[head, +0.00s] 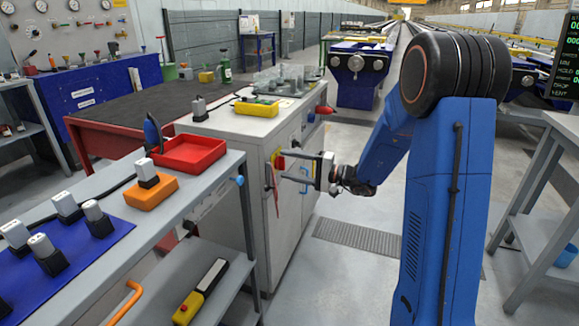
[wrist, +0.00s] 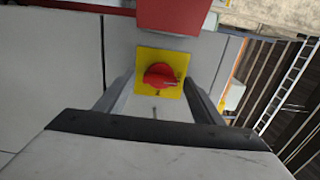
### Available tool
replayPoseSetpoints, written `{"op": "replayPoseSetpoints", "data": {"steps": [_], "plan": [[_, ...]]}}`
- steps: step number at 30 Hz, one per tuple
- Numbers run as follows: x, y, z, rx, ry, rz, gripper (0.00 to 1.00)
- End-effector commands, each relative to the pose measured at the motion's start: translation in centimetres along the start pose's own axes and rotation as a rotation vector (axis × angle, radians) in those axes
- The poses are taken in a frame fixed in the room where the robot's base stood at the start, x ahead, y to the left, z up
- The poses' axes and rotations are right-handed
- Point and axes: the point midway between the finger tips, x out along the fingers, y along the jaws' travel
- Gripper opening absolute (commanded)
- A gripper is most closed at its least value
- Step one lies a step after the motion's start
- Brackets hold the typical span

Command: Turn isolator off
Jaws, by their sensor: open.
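The isolator is a red rotary knob (wrist: 160,76) on a square yellow plate (wrist: 146,59), set on the grey cabinet's front. In the wrist view it lies between my two open fingers (wrist: 158,98), which reach toward the panel on either side of the plate. In the head view the yellow plate (head: 280,163) shows partly on the cabinet (head: 245,170), left of my gripper (head: 282,172). My gripper is open and empty. I cannot tell whether the fingertips touch the panel. Small marks on the plate are too small to read.
A red box-like part (wrist: 172,15) sits just above the plate in the wrist view. A grey bench with a red tray (head: 188,153) stands left of the cabinet. A grey table (head: 540,170) is at the right. The floor between has a grating (head: 358,236) and is clear.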

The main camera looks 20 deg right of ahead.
Motion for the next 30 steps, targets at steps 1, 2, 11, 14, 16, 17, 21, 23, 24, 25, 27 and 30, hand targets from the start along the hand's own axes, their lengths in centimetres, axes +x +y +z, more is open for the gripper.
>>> {"op": "replayPoseSetpoints", "data": {"steps": [1,2,11,14,16,17,21,23,24,25,27,30], "plan": [[-0.4,0.0,-0.1,0.000,0.002,0.000,0.62],[-0.6,0.0,-0.1,0.000,0.002,0.000,0.62],[-5.3,0.0,-0.1,0.001,0.004,-0.001,0.62],[-7.0,0.0,-0.2,0.000,0.005,0.000,0.62],[-8.2,0.0,-0.1,0.000,0.004,0.000,0.62],[-8.6,0.0,-0.1,0.000,0.004,0.000,0.62],[-10.9,0.0,-0.1,0.000,0.004,0.000,0.62],[-11.9,0.0,-0.1,0.000,0.004,0.000,0.62],[-12.5,0.0,-0.1,0.000,0.004,0.000,0.62],[-13.0,0.0,-0.1,0.000,0.004,0.000,0.62],[-14.0,0.0,-0.1,0.000,0.003,0.000,0.62],[-15.2,0.1,-0.1,0.000,0.002,0.001,0.62]]}}
